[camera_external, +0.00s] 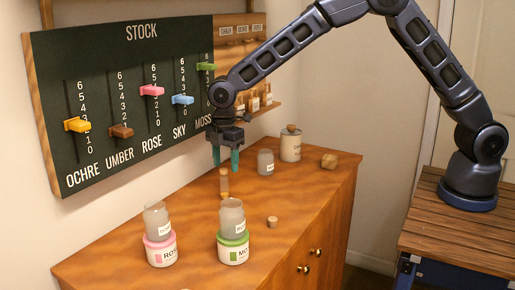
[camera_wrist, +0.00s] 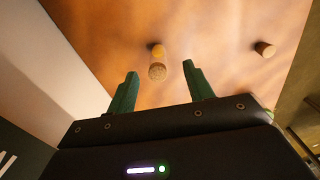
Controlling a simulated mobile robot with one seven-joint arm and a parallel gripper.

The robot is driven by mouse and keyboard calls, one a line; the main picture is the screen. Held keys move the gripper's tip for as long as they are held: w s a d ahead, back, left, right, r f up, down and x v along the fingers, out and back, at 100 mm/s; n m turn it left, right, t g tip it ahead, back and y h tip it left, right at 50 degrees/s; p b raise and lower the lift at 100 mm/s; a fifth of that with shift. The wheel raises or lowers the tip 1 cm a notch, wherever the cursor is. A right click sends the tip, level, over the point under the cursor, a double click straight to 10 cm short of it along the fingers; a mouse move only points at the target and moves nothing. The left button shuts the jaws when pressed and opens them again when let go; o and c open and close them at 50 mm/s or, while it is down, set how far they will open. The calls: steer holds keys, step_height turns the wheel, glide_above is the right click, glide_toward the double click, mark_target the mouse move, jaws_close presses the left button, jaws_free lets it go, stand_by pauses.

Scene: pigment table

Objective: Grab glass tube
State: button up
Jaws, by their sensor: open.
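A small glass tube (camera_external: 224,186) with a cork on top and yellowish contents appears to stand upright on the wooden cabinet top (camera_external: 120,262). In the wrist view the tube (camera_wrist: 158,52) shows between my finger lines, its cork towards me. My gripper (camera_external: 226,168) is open and points down, its two green fingers just above the tube and near its cork. In the wrist view my gripper (camera_wrist: 160,69) has its fingers apart, one on each side of the cork. I cannot tell whether a finger touches it.
Two jars, one pink-banded (camera_external: 161,250) and one green-banded (camera_external: 233,248), stand in front, each with a grey jar on top. A grey jar (camera_external: 265,162), a corked canister (camera_external: 291,145) and a wooden block (camera_external: 329,160) stand behind.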

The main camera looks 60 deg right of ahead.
mark_target(224, 173)
steer(key=f, duration=0.7)
steer(key=shift+w+a+f, duration=0.15)
steer(key=shift+w+a, duration=0.1)
steer(key=c, duration=1.1)
